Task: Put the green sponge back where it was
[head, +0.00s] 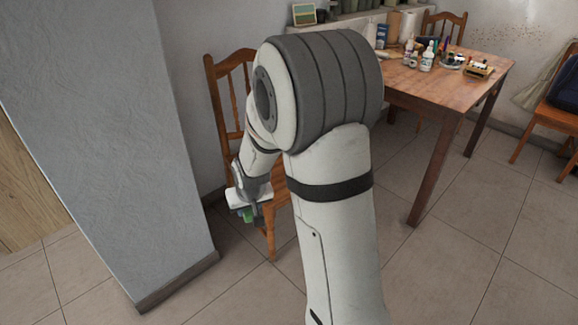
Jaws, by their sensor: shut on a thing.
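My gripper (248,216) hangs low at the left of my arm, in front of a wooden chair. It is shut on the green sponge (249,215), which shows as a small green patch between the fingers. The gripper and sponge are seen against the chair's seat and legs; I cannot tell how far they are from it. Most of the sponge is hidden by the gripper.
A wooden chair (213,82) stands behind my arm, partly hidden. A wooden table (432,96) with bottles (428,57) and a small tray stands at the right. A grey wall pillar (110,140) is at the left. Tiled floor (480,260) is clear at the front right.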

